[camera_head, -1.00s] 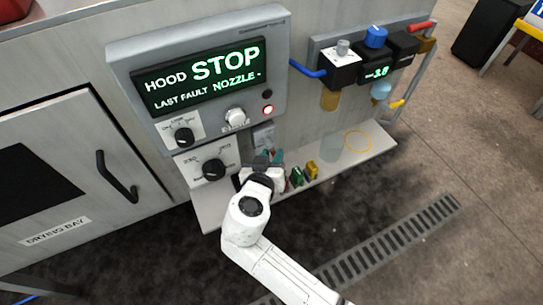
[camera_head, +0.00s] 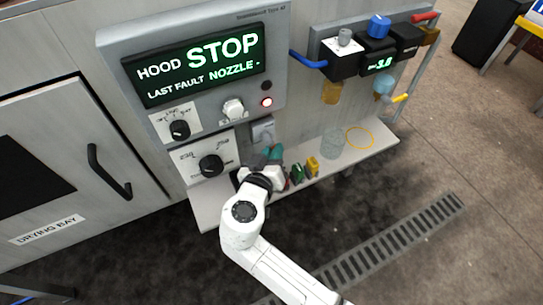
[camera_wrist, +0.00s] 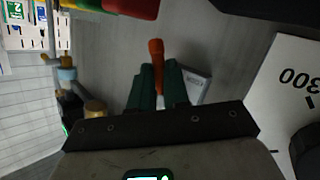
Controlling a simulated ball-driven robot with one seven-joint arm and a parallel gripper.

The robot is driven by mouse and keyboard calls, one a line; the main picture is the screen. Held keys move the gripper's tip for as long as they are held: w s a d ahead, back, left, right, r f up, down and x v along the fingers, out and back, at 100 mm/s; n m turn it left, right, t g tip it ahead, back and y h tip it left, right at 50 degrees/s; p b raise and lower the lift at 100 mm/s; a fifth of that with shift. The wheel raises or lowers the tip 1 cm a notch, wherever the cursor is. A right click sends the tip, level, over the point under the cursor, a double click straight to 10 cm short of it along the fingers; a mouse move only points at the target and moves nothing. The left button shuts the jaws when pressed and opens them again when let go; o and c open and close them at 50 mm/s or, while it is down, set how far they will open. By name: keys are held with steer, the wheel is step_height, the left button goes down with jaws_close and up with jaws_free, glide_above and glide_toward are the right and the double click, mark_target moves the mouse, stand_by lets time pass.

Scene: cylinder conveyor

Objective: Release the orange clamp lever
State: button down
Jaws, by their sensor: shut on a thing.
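In the wrist view an orange lever (camera_wrist: 157,58) stands up between the two dark green fingers of my gripper (camera_wrist: 159,72), its orange top sticking out beyond the fingertips. The gripper is shut on it. The lower part of the lever is hidden by the fingers and the dark gripper body. In the head view my gripper (camera_head: 273,153) is above the light shelf, just below a small grey plate on the wall. The lever cannot be made out there.
A control panel (camera_head: 110,50) reading STOP hangs above left, with a dark dial (camera_head: 211,166) beside my gripper. Small green (camera_head: 297,174) and yellow (camera_head: 312,167) blocks stand close on the right of the shelf (camera_head: 345,163). A clear jar (camera_head: 332,143) stands farther right.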

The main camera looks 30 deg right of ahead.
steer(key=n+t+h+b, duration=0.1)
steer(key=n+b, duration=0.1)
steer(key=b, duration=0.2)
steer(key=d+n+t+h+b, duration=0.1)
steer(key=n+t+b, duration=0.1)
steer(key=n+b, duration=0.1)
steer(key=n+t+h+b, duration=0.2)
steer(key=b, duration=0.3)
steer(key=shift+d+r, duration=0.3)
steer(key=shift+r+n, duration=0.1)
steer(key=shift+n, duration=0.2)
steer(key=c, duration=1.1)
jaws_free()
steer(key=p+v, duration=0.2)
steer(key=v, duration=0.8)
steer(key=shift+s+a+f, duration=0.2)
steer(key=shift+f, duration=0.15)
steer(key=shift+c, duration=0.5)
